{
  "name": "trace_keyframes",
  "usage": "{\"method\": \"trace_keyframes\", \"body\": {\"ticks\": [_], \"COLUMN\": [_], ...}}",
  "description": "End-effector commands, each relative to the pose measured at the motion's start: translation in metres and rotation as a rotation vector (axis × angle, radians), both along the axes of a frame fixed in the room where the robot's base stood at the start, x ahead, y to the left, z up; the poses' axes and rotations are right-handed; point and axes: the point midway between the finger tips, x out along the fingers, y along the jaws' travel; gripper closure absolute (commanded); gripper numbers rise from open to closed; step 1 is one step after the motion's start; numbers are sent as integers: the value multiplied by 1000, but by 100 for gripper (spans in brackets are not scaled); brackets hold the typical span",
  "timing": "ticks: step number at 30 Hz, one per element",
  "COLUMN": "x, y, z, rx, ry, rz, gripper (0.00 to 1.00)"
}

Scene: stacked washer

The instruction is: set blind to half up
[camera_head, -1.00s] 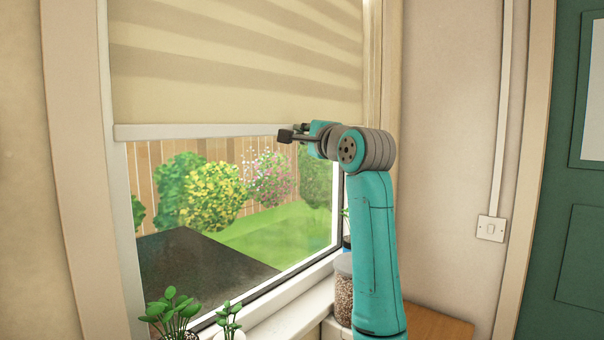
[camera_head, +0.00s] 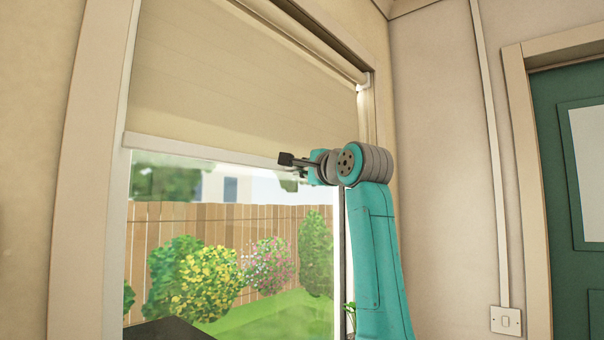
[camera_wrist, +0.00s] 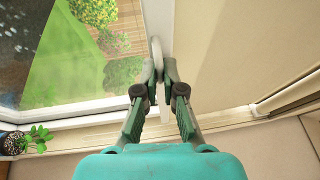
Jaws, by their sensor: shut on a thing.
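The cream roller blind (camera_head: 240,85) hangs over the upper part of the window. Its pale bottom bar (camera_head: 200,149) slopes slightly in the head view, with clear glass below. My gripper (camera_head: 296,163) is at the right part of this bar. In the wrist view my gripper (camera_wrist: 161,72) is shut on a white pull piece (camera_wrist: 155,55) at the bar (camera_wrist: 158,22). The blind's fabric (camera_wrist: 235,45) fills the right side there. The fingers hide part of the pull piece.
The roller (camera_head: 305,38) runs along the top of the window. The window frame (camera_head: 92,170) stands at the left. A green door (camera_head: 570,200) and a light switch (camera_head: 506,321) are at the right. A potted plant (camera_wrist: 22,142) sits at the wrist view's lower left.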

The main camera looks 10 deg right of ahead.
Motion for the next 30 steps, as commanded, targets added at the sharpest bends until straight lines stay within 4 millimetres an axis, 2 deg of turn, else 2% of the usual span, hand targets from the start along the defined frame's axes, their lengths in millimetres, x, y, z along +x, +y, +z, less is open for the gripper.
{"method": "trace_keyframes", "body": {"ticks": [3,6,7,16,20,23,30], "x": [0,0,0,0,-7,-19,-65], "y": [0,0,0,0,-2,-5,-16], "z": [-1,-1,-1,-1,-2,-3,-8], "rx": [0,0,0,0,0,-1,-1], "ry": [0,1,1,0,0,-1,-3], "rz": [0,0,0,0,0,-1,-2], "gripper": [100,73,67,67,67,67,67]}}
